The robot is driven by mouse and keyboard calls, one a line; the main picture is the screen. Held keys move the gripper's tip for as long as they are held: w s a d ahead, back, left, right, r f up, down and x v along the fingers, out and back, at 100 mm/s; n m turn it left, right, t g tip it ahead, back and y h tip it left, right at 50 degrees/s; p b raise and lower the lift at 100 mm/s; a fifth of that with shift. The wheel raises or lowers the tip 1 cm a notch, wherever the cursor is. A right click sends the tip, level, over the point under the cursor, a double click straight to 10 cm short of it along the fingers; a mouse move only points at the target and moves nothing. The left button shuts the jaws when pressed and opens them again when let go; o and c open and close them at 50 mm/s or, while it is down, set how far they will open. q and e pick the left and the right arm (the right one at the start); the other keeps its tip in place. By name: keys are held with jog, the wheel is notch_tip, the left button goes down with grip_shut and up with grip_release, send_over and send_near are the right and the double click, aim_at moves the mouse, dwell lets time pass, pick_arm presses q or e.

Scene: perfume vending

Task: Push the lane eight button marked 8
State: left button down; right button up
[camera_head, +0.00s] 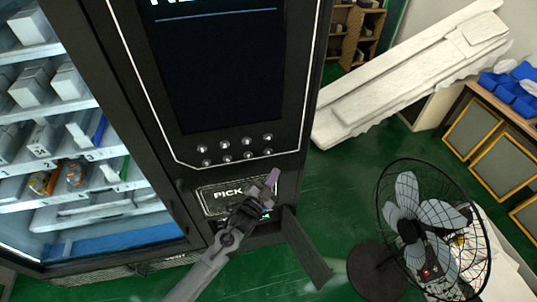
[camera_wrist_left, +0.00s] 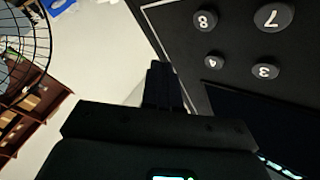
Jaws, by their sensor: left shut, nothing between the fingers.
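The lane eight button (camera_wrist_left: 205,20) is a small dark round button marked 8, upside down in the left wrist view. It sits beside button 7 (camera_wrist_left: 273,17) and button 4 (camera_wrist_left: 213,61). In the head view it is the lower right button (camera_head: 268,151) of a two-row panel, its number too small to read. My left gripper (camera_head: 272,178) is just below that button in the head view, its tip pointing up. Its narrow fingers (camera_wrist_left: 163,85) are shut and empty, and appear apart from the buttons in the left wrist view. My right gripper is not in view.
The black vending machine (camera_head: 165,110) has a dark screen above the buttons and a pick-up opening behind my left arm. A dark flap (camera_head: 306,250) juts out beside it. Glass-fronted shelves stand left. A black fan (camera_head: 425,225) stands right, with green floor between.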

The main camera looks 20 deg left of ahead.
aim_at(268, 151)
pick_arm(q)
jog(key=w+a+b, duration=0.3)
jog(key=w, duration=0.2)
jog(key=shift+a, duration=0.35)
dwell(0.7)
dwell(0.8)
jog(key=shift+w+a+f+b, duration=0.1)
jog(key=shift+w+b, duration=0.1)
jog(key=shift+b, duration=0.2)
jog(key=shift+w+a, duration=0.15)
dwell(0.4)
